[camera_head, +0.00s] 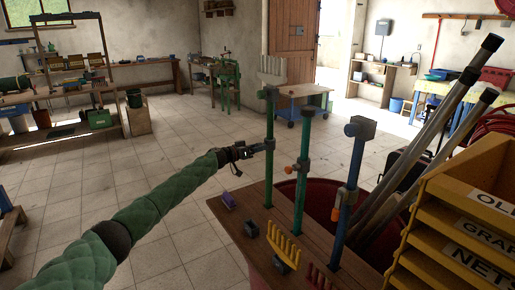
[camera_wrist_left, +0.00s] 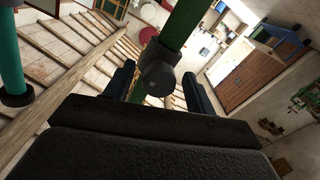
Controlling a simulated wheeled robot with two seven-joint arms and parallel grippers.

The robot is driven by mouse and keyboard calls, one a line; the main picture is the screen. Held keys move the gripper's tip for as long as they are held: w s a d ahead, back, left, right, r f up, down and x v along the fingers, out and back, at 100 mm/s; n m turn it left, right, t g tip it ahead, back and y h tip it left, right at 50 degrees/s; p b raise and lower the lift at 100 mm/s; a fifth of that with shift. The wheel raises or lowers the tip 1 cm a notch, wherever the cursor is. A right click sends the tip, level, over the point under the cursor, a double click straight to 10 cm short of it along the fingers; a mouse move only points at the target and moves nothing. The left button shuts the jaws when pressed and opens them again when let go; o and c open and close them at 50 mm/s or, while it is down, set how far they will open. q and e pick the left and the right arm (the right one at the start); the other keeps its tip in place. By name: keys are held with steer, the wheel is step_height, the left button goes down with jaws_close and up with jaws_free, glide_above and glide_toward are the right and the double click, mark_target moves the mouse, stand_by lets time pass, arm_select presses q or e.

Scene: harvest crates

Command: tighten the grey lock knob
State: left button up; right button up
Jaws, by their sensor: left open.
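The grey lock knob shows in the left wrist view (camera_wrist_left: 158,77) as a dark round knob on a green pole (camera_wrist_left: 183,28). In the head view this is the leftmost green pole (camera_head: 269,178), upright on a wooden board (camera_head: 240,220), with a collar at mid height. My left gripper (camera_head: 262,146) is at that collar. In the wrist view its two dark fingers stand apart, one on each side of the knob. I cannot tell whether they touch it. The knob itself is largely hidden by the gripper in the head view. My right gripper is not in view.
A second green pole (camera_head: 302,180) and a blue pole (camera_head: 345,215) stand to the right, each with an orange knob. A yellow rake head (camera_head: 283,248) and small blocks are on the board. Yellow crates (camera_head: 470,190) and metal tubes (camera_head: 445,110) fill the right.

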arm_select(q)
steer(key=c, duration=1)
steer(key=shift+o, duration=0.2)
steer(key=shift+m, duration=0.4)
